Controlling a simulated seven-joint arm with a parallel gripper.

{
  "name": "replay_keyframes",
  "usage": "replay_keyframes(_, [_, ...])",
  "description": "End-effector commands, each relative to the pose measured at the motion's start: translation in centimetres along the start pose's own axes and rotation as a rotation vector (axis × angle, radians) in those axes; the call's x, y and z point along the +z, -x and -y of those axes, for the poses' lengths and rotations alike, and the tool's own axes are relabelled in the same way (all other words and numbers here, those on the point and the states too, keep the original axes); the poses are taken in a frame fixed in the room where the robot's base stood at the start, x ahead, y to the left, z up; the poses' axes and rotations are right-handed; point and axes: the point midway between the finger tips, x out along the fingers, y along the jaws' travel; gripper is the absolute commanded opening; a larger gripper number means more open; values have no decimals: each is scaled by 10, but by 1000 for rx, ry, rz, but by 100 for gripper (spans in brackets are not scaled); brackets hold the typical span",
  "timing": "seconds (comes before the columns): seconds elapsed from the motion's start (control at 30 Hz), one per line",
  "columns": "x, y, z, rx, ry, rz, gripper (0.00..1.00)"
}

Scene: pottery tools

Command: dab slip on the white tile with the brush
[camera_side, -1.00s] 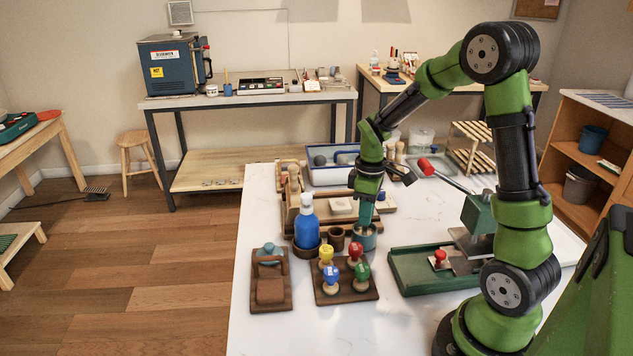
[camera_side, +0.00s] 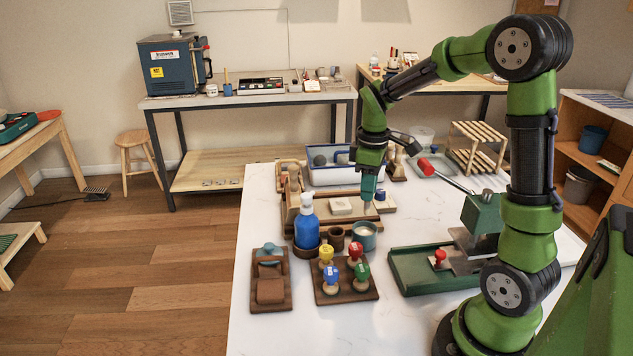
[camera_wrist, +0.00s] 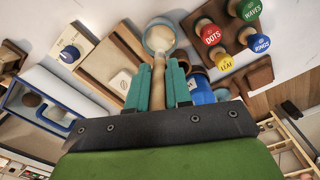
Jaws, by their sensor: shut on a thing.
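My gripper (camera_side: 368,192) is shut on the wooden handle of the brush (camera_wrist: 158,88), and its teal fingers show on both sides of the handle in the wrist view (camera_wrist: 158,72). The brush (camera_side: 367,208) points down, its tip above and apart from the slip cup (camera_side: 364,243). The cup is blue-grey with pale slip inside; in the wrist view its rim (camera_wrist: 146,38) shows around the brush head. A white tile (camera_side: 341,206) lies on a wooden board left of the brush, and shows in the wrist view (camera_wrist: 121,82). I cannot tell if slip is on the bristles.
A blue bottle (camera_side: 307,222) and a small brown cup (camera_side: 336,239) stand left of the slip cup. Several coloured stamps (camera_side: 330,274) stand in front. A green press (camera_side: 440,262) is at the right.

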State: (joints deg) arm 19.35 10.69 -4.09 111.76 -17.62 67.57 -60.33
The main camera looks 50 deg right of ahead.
Motion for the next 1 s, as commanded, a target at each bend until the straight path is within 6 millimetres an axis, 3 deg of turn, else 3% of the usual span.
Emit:
replay_keyframes(0.17, [-2,-9,-10,-10,-15,17,1])
replay_keyframes(0.4, [-37,-9,-64,-4,-34,19,1])
replay_keyframes(0.6, [-60,1,-94,2,-22,7,1])
replay_keyframes(0.77, [-66,9,-99,5,-6,-4,1])
replay_keyframes(1.0, [-65,-17,-96,-3,0,2,1])
